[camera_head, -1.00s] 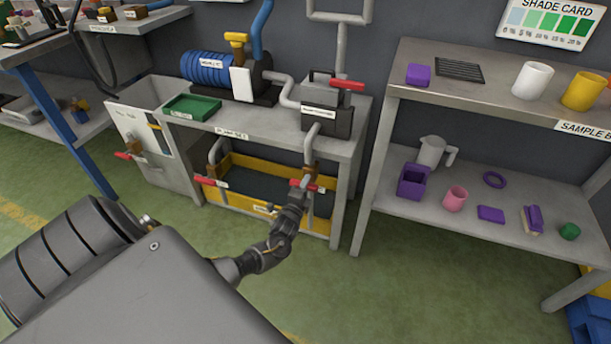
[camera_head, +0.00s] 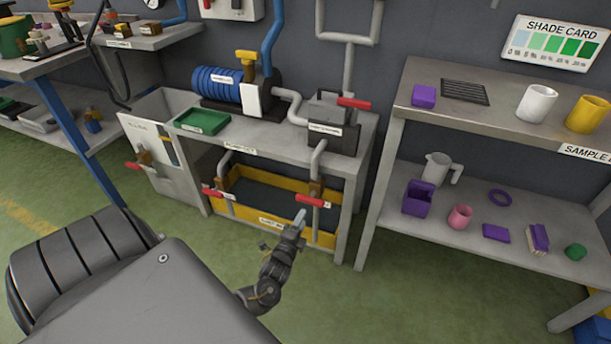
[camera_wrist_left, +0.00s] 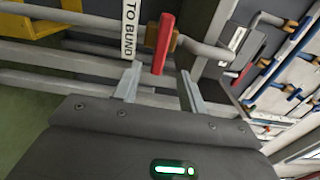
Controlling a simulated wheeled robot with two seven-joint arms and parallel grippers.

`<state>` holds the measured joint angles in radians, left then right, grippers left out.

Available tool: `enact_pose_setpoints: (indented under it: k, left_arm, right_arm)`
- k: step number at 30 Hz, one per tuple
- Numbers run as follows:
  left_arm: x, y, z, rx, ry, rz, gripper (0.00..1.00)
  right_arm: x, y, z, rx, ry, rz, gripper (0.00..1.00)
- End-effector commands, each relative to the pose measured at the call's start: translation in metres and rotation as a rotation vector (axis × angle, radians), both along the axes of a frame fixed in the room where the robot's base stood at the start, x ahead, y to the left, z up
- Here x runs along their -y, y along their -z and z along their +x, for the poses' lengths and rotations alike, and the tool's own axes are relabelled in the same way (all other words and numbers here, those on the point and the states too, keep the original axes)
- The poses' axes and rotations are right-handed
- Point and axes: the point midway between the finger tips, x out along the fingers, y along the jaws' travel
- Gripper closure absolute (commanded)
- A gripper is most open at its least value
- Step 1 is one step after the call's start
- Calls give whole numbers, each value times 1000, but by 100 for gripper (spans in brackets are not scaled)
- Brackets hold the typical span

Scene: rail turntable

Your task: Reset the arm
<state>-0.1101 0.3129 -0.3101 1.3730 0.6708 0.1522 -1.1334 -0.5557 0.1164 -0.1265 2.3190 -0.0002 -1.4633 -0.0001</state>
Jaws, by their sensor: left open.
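My left gripper (camera_head: 296,222) is in front of the pump bench, just below a red valve handle (camera_head: 311,201) on a grey pipe. In the left wrist view the two fingers of my left gripper (camera_wrist_left: 160,84) stand apart with nothing held. The red handle (camera_wrist_left: 163,44) lies just beyond the fingertips, near the gap between them. I cannot tell whether a finger touches it. My right gripper is not in view.
The pump bench (camera_head: 262,143) carries a blue motor (camera_head: 217,84) and a green tray (camera_head: 201,121). A yellow-edged bund (camera_head: 240,213) lies under it. At the right, shelves (camera_head: 405,225) hold purple items and mugs. Green floor (camera_head: 375,300) is clear in front.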

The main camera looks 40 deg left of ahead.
Motion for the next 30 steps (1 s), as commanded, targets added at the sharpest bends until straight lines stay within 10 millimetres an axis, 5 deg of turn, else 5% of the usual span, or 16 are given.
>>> enact_pose_setpoints:
  k: [23,27,30]
  left_arm:
    - [3,0,-9,7,-1,-22,58]
    - [2,25,-10,-71,-47,-231,58]
    - [21,37,-6,-159,-94,-509,58]
  right_arm:
    - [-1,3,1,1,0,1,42]
    - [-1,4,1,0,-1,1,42]
    - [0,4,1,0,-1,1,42]
